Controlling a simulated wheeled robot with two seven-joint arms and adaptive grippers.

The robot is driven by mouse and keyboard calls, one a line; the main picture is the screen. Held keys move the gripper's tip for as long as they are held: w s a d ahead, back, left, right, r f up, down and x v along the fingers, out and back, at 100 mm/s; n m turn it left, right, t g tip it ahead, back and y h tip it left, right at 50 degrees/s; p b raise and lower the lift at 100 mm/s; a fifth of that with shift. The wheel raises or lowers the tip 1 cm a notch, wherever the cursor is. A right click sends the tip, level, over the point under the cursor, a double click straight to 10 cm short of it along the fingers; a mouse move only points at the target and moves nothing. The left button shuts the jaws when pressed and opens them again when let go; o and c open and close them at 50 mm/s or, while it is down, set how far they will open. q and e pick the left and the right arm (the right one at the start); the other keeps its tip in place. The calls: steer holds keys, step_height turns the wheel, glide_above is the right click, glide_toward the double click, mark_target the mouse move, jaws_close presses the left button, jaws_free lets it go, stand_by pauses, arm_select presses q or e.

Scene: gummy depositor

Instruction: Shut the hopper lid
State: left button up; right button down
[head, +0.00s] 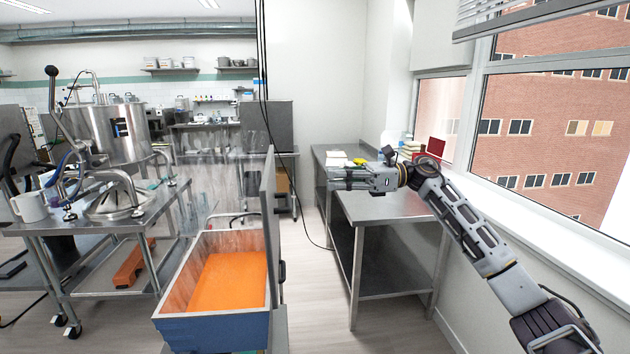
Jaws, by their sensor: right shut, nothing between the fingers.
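The hopper (215,325) is a blue, grey-rimmed box at the bottom centre of the head view, with an orange mass inside. Its lid appears to be the grey panel (267,215) standing upright along the hopper's right side, seen nearly edge-on, so the hopper is open at the top. A dark handle (283,272) shows on the right side of the panel. My right gripper (334,180) is shut and empty. It points left, to the right of the panel and apart from it in the picture. My left gripper is not in view.
A steel table (385,208) stands behind my right gripper along the window wall, with books (412,148) and a yellow item (360,162) on it. A steel cart (105,215) with a kettle (110,130) and mug (30,206) stands left. Clear floor lies between hopper and table.

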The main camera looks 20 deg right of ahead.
steer(key=p+x, duration=0.4)
steer(key=x, duration=0.9)
steer(key=shift+a+p, duration=0.3)
steer(key=shift+p, duration=0.05)
steer(key=shift+w, duration=0.1)
